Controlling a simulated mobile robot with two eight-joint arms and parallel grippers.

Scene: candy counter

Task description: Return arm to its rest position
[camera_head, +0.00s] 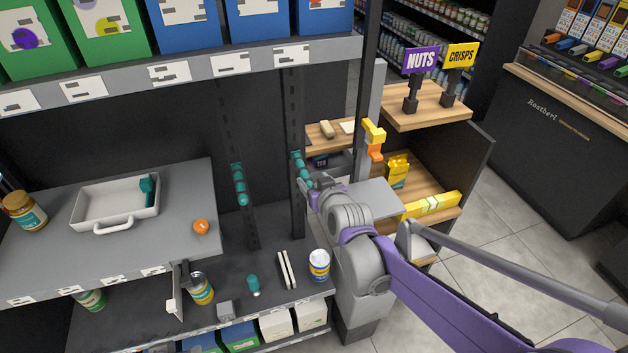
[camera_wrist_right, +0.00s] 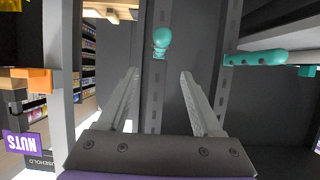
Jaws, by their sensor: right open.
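My right arm, grey with a purple forearm, reaches in from the right in the head view. My right gripper (camera_head: 308,184) is at the dark shelf upright, close to one of the teal pegs (camera_head: 239,186). Much of it is hidden by the wrist. In the right wrist view my right gripper (camera_wrist_right: 159,72) has its two fingers wide apart with nothing between them. A teal peg end (camera_wrist_right: 161,40) shows beyond the fingertips, apart from them. My left gripper is in neither view.
A grey shelf holds a white tray (camera_head: 92,226), a jar (camera_head: 25,211) and an orange object (camera_head: 201,227). A can (camera_head: 319,265) stands on the lower shelf near my arm. The wooden stand with the NUTS sign (camera_head: 421,60) is to the right. Tiled floor is clear at right.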

